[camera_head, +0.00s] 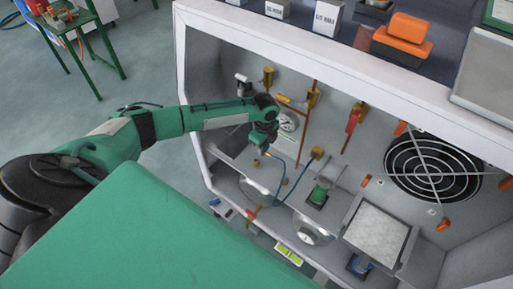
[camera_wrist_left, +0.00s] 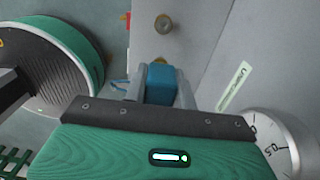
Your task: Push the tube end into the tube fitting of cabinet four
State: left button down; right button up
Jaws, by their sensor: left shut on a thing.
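My left gripper (camera_head: 261,147) reaches into the white cabinet (camera_head: 345,65) from the left, pointing down. In the left wrist view its two fingers (camera_wrist_left: 160,90) are closed on a blue piece (camera_wrist_left: 161,84), which I take for the tube end. A round brass fitting (camera_wrist_left: 165,24) on the grey wall lies beyond the fingertips, with a gap between. In the head view a small brass fitting (camera_head: 256,162) shows just below the gripper. A thin dark blue tube (camera_head: 302,175) curves down from a brass connector (camera_head: 317,152). The tube end is too small to make out in the head view.
A green part (camera_head: 321,190), a grey panel (camera_head: 377,235) and a black fan grille (camera_head: 433,167) are to the right.

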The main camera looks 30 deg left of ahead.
pick_arm(q)
jog(key=d+p, duration=0.3)
jog(key=d, duration=0.7)
jog(key=shift+s+d+f, duration=0.25)
jog(key=shift+s+f, duration=0.15)
jog(key=shift+s, duration=0.05)
jog(key=shift+f, duration=0.15)
jog(key=shift+f, duration=0.4)
dwell(0.4)
jog(key=shift+f+b, duration=0.75)
jog(key=shift+f, duration=0.65)
jog(key=shift+p, duration=0.9)
dwell(0.7)
